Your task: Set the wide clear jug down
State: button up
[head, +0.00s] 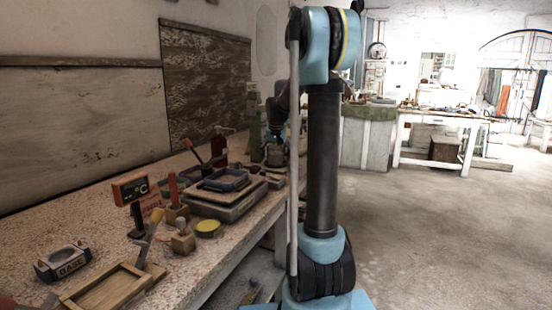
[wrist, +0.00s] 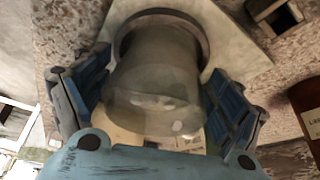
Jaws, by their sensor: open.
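The wide clear jug (wrist: 155,85) fills the middle of the wrist view, greyish and see-through. Its far end meets a dark round rim (wrist: 203,25) over a pale square slab (wrist: 232,40). My gripper (wrist: 158,88) is open, with one blue finger pad on each side of the jug. Narrow gaps seem to show at the sides; I cannot tell whether either pad touches it. In the head view my gripper is small and partly hidden by my arm at the far end of the bench, and the jug is too unclear there to make out.
A brown labelled bottle (wrist: 308,110) stands at the right in the wrist view. The floor (head: 440,235) at right is clear.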

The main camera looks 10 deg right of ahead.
jog(key=shift+r, duration=0.1)
jog(key=v, duration=0.4)
jog(key=shift+s+r, duration=0.15)
jog(key=shift+r, duration=0.1)
jog(key=s+a, duration=0.1)
jog(key=s, duration=1.1)
jog(key=shift+a+r, duration=0.15)
jog(key=shift+a, duration=0.2)
